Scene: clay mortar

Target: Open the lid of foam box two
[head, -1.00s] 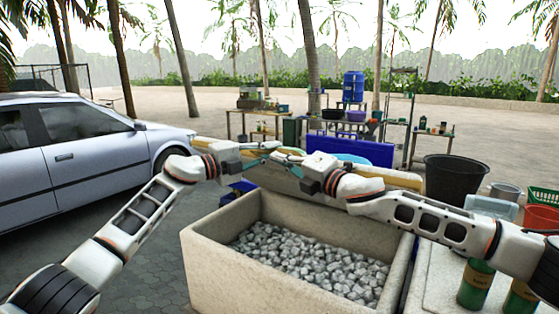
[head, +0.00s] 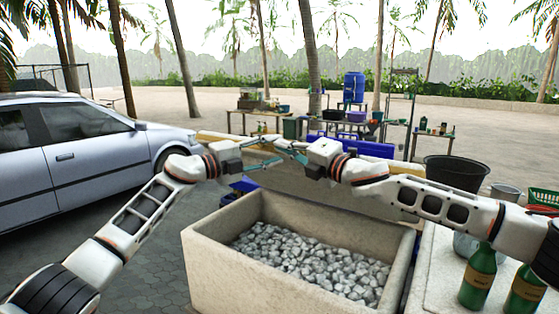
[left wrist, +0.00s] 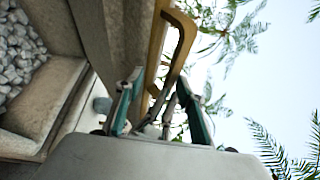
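An open pale foam box (head: 207,255) stands in front of me, filled with grey-white lumps. Behind it is a second pale box-like body (head: 290,203) with a yellowish top edge (head: 211,136), partly hidden by my arms. I cannot tell which is foam box two. My left gripper (head: 266,153) is above the second body. In the left wrist view its teal fingers (left wrist: 160,77) stand apart with a yellowish bar (left wrist: 183,45) beyond them; contact is unclear. My right gripper (head: 288,151) faces it closely from the right; its finger opening is unclear.
A silver car (head: 80,150) is at left. At right, green bottles (head: 479,275) stand on a pale surface (head: 430,275), with a black tub (head: 455,172) behind. Tables with containers and a blue barrel (head: 354,86) stand farther back.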

